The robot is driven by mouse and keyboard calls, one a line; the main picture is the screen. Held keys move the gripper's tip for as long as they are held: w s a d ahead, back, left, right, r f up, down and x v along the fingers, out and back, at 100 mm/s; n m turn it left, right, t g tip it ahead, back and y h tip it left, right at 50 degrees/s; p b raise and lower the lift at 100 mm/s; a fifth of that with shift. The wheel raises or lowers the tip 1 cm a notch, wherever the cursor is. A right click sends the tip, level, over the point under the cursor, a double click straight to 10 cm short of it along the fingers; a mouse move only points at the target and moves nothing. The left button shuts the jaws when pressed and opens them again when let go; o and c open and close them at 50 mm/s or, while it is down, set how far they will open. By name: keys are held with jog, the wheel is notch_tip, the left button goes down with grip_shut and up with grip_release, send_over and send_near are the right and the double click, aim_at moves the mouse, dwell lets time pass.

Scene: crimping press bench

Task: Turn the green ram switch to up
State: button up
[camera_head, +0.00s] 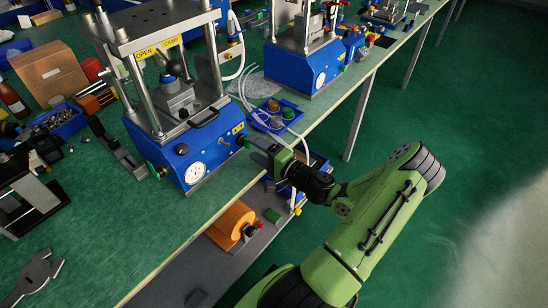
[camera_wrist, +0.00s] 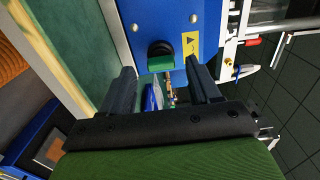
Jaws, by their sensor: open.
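The green ram switch (camera_wrist: 161,64) is a green lever piece with a black round part, on the blue side panel of the press (camera_wrist: 150,22). A yellow label with a black triangle (camera_wrist: 187,49) is beside it. My gripper (camera_wrist: 160,72) is open, with one finger to each side of the switch and nothing held between them. I cannot tell whether the fingertips touch the switch. In the head view my gripper (camera_head: 246,142) is at the right side of the nearest blue press (camera_head: 181,153), just below its yellow label (camera_head: 238,128), and hides the switch.
A blue tray with cups (camera_head: 262,121) and pale hoses (camera_head: 245,88) lie just behind my gripper. The front bench top (camera_head: 125,235) is mostly clear.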

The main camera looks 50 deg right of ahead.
jog(key=s+p, duration=0.2)
jog(key=s, duration=1.2)
jog(key=shift+d, duration=0.2)
jog(key=shift+s, duration=0.1)
jog(key=w+a+r+n+g+y, duration=0.2)
jog(key=a+n+g, duration=0.55)
jog(key=a, duration=0.25)
jog(key=w+a+r+n+g+y, duration=0.2)
jog(key=w+a+n+g, duration=0.1)
jog(key=a+n+g, duration=0.5)
jog(key=s+a+r+n+t+h, duration=0.1)
jog(key=s+a+r+h, duration=0.1)
jog(key=s+a+r, duration=0.3)
jog(key=s+a+r+n+t+h, duration=0.1)
jog(key=s+a+r+t+h, duration=0.2)
jog(key=r, duration=0.5)
notch_tip(320, 180, up, 13)
jog(key=p, duration=1.2)
jog(key=shift+s+a+f+g+p, duration=0.2)
jog(key=shift+a+g+p, duration=0.15)
jog(key=shift+g, duration=0.1)
